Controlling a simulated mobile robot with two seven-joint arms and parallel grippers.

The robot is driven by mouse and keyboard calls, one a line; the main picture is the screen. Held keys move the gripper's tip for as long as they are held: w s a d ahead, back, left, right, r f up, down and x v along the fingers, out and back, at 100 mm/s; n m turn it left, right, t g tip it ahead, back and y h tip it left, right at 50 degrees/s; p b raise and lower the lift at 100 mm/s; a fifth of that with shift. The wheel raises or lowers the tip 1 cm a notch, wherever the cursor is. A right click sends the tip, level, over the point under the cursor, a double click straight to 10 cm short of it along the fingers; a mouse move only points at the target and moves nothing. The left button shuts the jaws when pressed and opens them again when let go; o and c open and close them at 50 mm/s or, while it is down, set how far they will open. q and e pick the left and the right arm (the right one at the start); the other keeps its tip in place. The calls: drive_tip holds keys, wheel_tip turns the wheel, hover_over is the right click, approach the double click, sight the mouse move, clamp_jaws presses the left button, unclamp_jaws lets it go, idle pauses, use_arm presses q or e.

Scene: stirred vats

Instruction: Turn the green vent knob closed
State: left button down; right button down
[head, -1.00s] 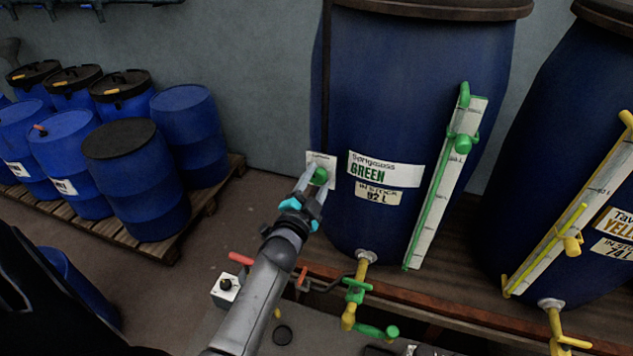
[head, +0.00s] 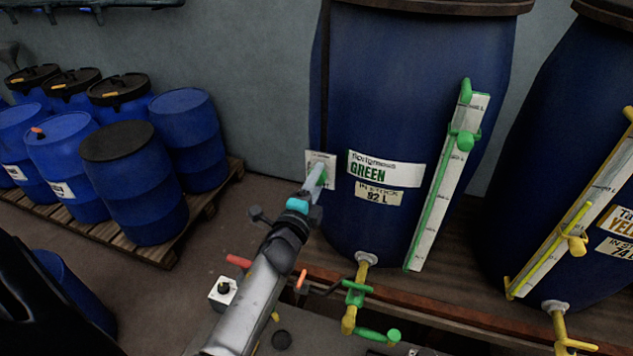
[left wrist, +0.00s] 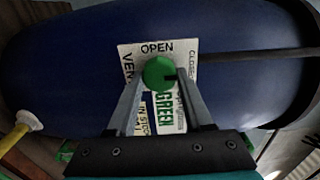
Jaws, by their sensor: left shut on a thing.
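The green vent knob (left wrist: 158,72) sits on a white plate (left wrist: 128,52) on the side of the blue GREEN vat (head: 420,60). In the left wrist view the plate reads OPEN above the knob, and a partly covered word that seems to be CLOSED runs along its right edge. A dark mark on the knob points right, toward that edge. My left gripper (head: 317,180) is shut on the knob, one finger on each side. In the head view its fingers are nearly edge-on and hide most of the knob. My right gripper is out of view.
A green-edged level gauge (head: 447,185) and a tap with a green handle (head: 355,292) are on the vat's front. A yellow-fitted vat (head: 560,130) stands to the right. Blue drums (head: 135,185) on a pallet stand left, with open floor between.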

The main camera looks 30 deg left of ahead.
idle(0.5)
use_arm(q)
drive_tip(key=shift+c, duration=1.5)
unclamp_jaws()
drive_tip(key=shift+s, duration=0.1)
drive_tip(key=b+v, duration=0.2)
drive_tip(key=v, duration=1.3)
drive_tip(key=shift+d, duration=0.1)
